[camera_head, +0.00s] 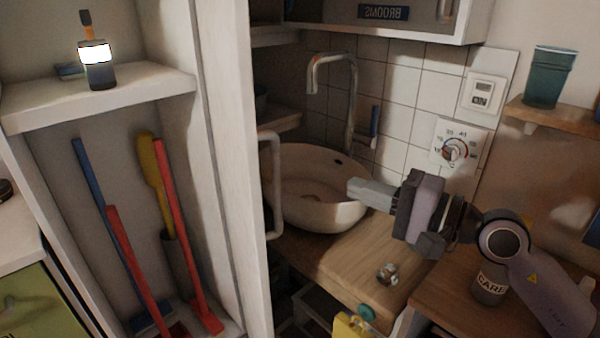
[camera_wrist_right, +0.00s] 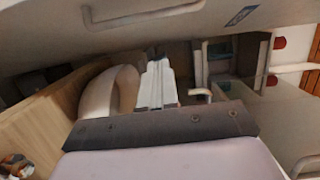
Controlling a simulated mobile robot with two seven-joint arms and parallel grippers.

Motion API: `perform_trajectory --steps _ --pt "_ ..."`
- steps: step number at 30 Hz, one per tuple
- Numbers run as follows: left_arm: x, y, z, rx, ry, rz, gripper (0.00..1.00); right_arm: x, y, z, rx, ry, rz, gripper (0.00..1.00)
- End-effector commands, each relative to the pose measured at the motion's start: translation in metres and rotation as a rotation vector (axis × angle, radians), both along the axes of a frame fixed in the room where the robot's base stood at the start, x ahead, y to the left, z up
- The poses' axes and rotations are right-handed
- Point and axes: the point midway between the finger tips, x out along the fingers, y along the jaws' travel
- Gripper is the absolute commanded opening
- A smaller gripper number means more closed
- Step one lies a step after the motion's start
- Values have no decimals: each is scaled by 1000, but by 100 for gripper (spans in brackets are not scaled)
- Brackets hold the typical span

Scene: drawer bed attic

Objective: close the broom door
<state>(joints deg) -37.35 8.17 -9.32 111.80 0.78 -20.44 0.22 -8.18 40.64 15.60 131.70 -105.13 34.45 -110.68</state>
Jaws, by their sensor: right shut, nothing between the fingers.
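The broom door (camera_head: 236,170) stands open, seen nearly edge-on as a tall white panel at the right side of the broom cupboard (camera_head: 200,110). Its white bar handle (camera_head: 272,190) is on the side facing the sink. In the right wrist view the door (camera_wrist_right: 60,45) spans the top, with its handle (camera_wrist_right: 140,14) and a small blue label. My right gripper (camera_head: 351,188) is shut and empty, in front of the sink's right rim, to the right of the door handle and apart from it. Its fingers (camera_wrist_right: 158,68) also show in the wrist view. My left gripper is out of view.
Brooms with red, blue and yellow handles (camera_head: 140,250) stand inside the cupboard, below a shelf (camera_head: 110,100) with a lit lamp (camera_head: 97,62). A round sink (camera_head: 310,195) and tall tap (camera_head: 330,62) lie beyond the door. A mirrored cabinet (camera_head: 400,30) reflects reversed BROOMS lettering.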

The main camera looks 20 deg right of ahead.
Motion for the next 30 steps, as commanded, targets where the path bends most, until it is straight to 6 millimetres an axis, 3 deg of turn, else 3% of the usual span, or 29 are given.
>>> perform_trajectory --steps 14,21,30 --pt "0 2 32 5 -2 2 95 64 42 4 7 0 2 0" --pt "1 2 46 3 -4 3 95 67 67 2 6 2 1 0" --pt "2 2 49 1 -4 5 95 69 78 -1 3 2 0 0"
